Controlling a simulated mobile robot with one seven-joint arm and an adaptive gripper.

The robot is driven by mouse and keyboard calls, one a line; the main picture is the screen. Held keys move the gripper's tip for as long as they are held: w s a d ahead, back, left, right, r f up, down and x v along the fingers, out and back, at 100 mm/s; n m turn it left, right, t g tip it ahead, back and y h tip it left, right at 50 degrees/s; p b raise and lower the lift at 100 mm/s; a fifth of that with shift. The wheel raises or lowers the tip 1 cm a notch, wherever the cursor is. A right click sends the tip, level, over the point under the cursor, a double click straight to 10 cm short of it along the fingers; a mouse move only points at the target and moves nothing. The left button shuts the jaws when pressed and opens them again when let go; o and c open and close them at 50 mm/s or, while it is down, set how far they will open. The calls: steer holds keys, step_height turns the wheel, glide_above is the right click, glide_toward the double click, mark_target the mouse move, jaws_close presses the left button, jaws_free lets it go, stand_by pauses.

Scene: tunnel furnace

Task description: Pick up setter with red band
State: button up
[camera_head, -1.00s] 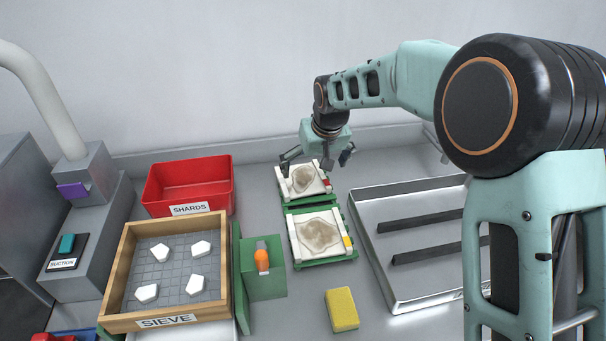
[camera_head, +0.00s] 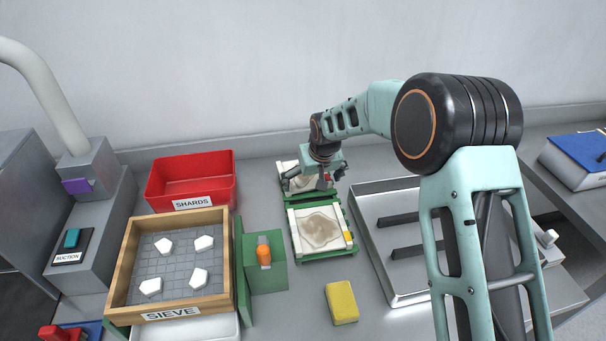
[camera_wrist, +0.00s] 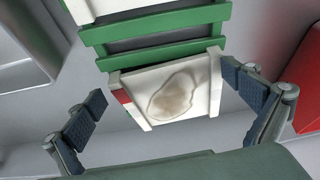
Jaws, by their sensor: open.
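The setter with the red band is a white slab with a brown stain on the far green rack. In the wrist view the setter (camera_wrist: 200,72) lies between my finger pads, its red band (camera_wrist: 122,96) at the left end. My gripper (camera_wrist: 168,104) is open, one pad beyond each end, with no clear contact. In the head view my gripper (camera_head: 312,182) covers most of the setter (camera_head: 289,168), including its right end. A second stained setter (camera_head: 319,229) with a yellow band (camera_head: 349,237) rests on the nearer green rack.
A metal tray (camera_head: 372,245) with dark bars stands right of the racks. A red shards bin (camera_head: 163,190) and wooden sieve (camera_head: 115,265) stand left. A green block (camera_head: 267,282) with an orange-topped item and a yellow sponge (camera_head: 341,301) are nearer.

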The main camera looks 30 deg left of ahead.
steer(key=shift+d, duration=0.1)
steer(key=c, duration=1)
steer(key=shift+s+f, duration=0.1)
steer(key=shift+s, duration=0.05)
jaws_close()
